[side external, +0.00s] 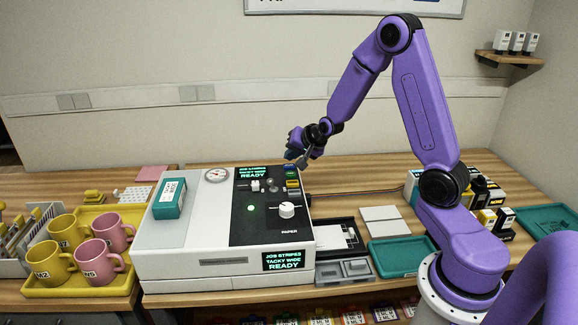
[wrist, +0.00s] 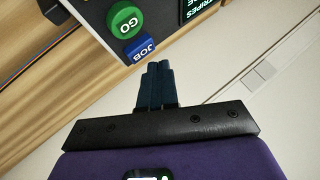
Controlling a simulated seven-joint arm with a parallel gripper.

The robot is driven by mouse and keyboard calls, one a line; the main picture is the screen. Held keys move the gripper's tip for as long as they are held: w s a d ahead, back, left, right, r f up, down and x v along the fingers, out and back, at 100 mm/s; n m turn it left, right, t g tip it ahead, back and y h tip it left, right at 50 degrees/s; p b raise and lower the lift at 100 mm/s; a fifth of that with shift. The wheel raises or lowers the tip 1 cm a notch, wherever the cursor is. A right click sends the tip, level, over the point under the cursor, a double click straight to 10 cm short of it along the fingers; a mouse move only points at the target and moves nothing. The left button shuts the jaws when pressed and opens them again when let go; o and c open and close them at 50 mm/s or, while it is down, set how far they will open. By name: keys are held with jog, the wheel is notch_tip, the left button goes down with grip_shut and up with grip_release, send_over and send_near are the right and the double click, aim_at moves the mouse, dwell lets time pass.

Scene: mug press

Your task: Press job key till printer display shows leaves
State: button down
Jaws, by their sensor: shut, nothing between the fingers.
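The printer (side external: 170,252) is a white box with a black top panel. Its front display (side external: 284,260) reads JOB STRIPES, TACKY WIDE, READY. A second display (side external: 252,172) at the back of the panel also reads READY, and its edge shows in the wrist view (wrist: 199,11). The blue job key (wrist: 141,49), lettered JOB, sits beside the round green GO button (wrist: 124,19). My gripper (wrist: 158,65) is shut and empty, its dark blue fingertips close to the job key. In the side view, my gripper (side external: 291,153) is over the panel's back right corner. I cannot tell whether it touches the key.
A white knob (side external: 287,210) and small levers stand on the panel. A teal box (side external: 170,198) lies on the printer's left. A yellow tray (side external: 60,288) with yellow and pink mugs stands left. Trays and cartridges lie right. A wall stands behind.

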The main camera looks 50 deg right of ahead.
aim_at(291, 167)
jog(key=shift+f, duration=0.15)
jog(key=shift+f, duration=0.25)
jog(key=shift+f, duration=0.5)
dwell(0.8)
jog(key=shift+r, duration=0.15)
dwell(0.3)
jog(key=shift+r, duration=0.75)
jog(key=shift+r, duration=2.55)
jog(key=shift+a, duration=0.15)
